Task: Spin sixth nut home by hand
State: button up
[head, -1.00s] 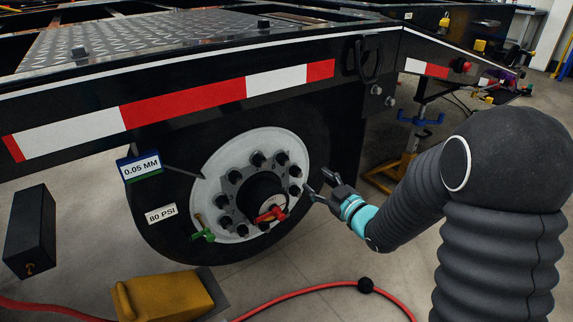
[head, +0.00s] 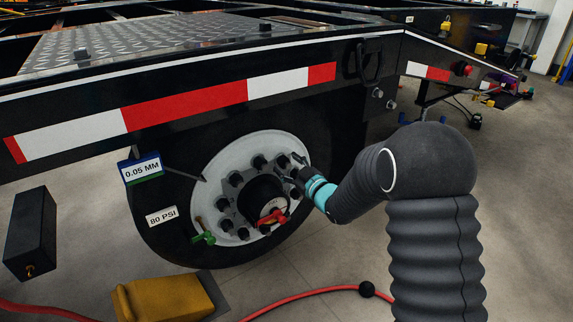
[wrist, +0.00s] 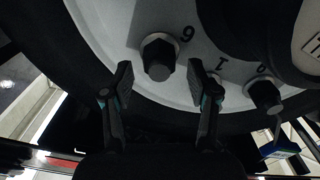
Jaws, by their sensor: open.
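The white wheel hub (head: 229,160) carries a ring of dark nuts around a black centre. My gripper (head: 298,167) is at the upper right of that ring in the head view, and it covers part of the nuts there. In the wrist view, my open gripper (wrist: 167,82) has its fingers to either side of one dark nut (wrist: 158,57). The nut sits on its stud against the white hub, beside a mark that reads as 6 or 9. I see no clear finger contact with it. Another nut (wrist: 264,95) is to the right.
A red clip (head: 271,216) and a green clip (head: 203,238) are low on the wheel. A 0.05 MM tag (head: 141,169) with a pointer stands at the left. A yellow chock (head: 168,298) and a red hose (head: 300,297) lie on the floor. The trailer's striped side rail (head: 190,102) overhangs the wheel.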

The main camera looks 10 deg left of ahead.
jog(key=shift+w+a, duration=0.4)
jog(key=shift+a, duration=0.05)
grip_shut()
jog(key=shift+w+d+m, duration=0.1)
jog(key=shift+m, duration=2.3)
grip_release()
